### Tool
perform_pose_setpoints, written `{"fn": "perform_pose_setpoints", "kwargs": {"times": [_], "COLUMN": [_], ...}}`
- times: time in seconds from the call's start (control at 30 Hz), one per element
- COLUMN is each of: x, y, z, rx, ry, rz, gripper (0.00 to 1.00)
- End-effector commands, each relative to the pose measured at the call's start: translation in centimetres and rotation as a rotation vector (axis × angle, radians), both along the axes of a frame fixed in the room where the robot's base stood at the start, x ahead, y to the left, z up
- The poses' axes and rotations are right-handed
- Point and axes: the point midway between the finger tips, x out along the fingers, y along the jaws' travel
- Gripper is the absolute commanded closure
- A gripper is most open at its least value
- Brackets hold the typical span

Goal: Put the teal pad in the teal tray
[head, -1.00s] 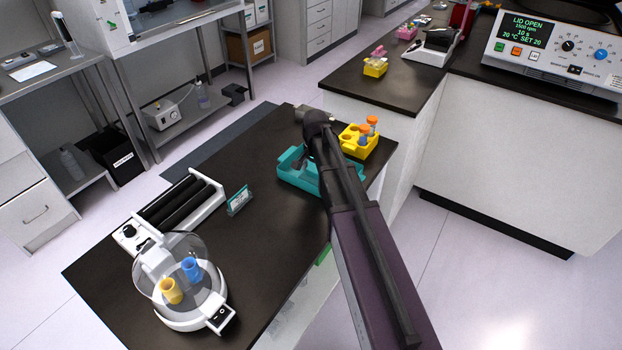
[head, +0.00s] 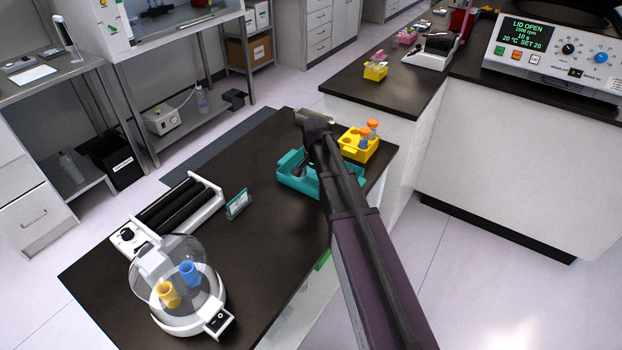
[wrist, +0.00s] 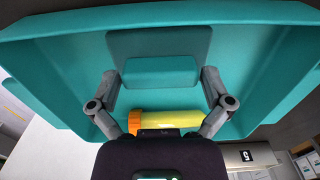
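The teal tray (head: 318,187) stands on the dark bench; its walls (wrist: 270,50) fill most of the wrist view. The teal pad (wrist: 160,71) shows inside the tray there, as a lighter raised block on a darker teal plate. My gripper (wrist: 160,82) reaches into the tray, its grey fingers spread at the two sides of the block. They look slightly apart from it, though contact is hard to judge. A yellow tube with an orange cap (wrist: 172,119) lies crosswise between the block and my palm, apparently in the tray. In the head view my arm and the tray walls hide the pad.
A yellow rack (head: 352,150) with orange-capped tubes stands close behind the tray on the right. Bare bench lies between these and the tray.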

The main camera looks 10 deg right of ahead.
Motion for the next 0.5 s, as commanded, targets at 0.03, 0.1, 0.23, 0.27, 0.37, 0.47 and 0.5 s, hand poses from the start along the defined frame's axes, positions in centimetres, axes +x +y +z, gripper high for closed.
{"fn": "perform_pose_setpoints", "kwargs": {"times": [0.03,0.1,0.23,0.27,0.37,0.47,0.5], "x": [0.0,0.0,0.0,0.0,0.0,0.0,0.0], "y": [0.0,0.0,0.0,0.0,0.0,0.0,0.0], "z": [0.0,0.0,0.1,0.2,0.5,1.0,1.2], "rx": [0.0,0.0,0.0,0.0,0.0,0.0,0.0], "ry": [0.0,0.0,0.0,0.0,0.0,0.0,0.0], "rz": [0.0,0.0,0.0,0.0,0.0,0.0,0.0], "gripper": [0.0,0.0,0.0,0.0,0.0,0.0,0.0]}}
